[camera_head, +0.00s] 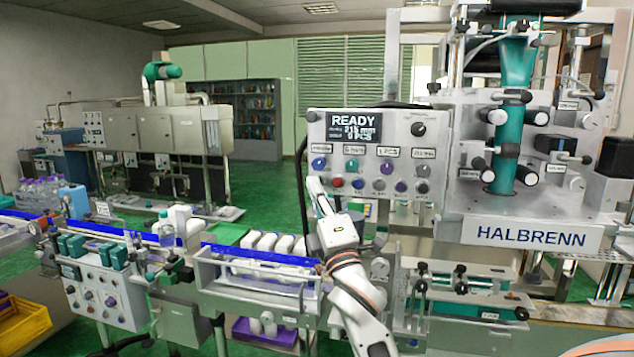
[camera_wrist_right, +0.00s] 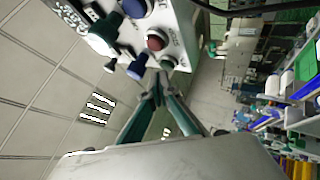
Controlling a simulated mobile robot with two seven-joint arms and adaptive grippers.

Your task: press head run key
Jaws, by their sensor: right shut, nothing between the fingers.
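The grey control panel (camera_head: 437,140) of the applicator carries a lit display (camera_head: 353,127) reading READY. Below it are a row of coloured knobs and a lower row of small keys, including a red one (camera_head: 337,182). The key labels are too small to read, so I cannot tell which is the head run key. My right gripper (camera_head: 314,183) is shut and empty at the panel's lower left corner. My left gripper is out of view.
The HALBRENN head (camera_head: 530,236) with a teal sleeve web (camera_head: 510,130) stands right of the panel. A conveyor with a blue rail (camera_head: 262,254) and white bottles (camera_head: 266,242) runs below left. A second control box (camera_head: 103,296) stands at lower left.

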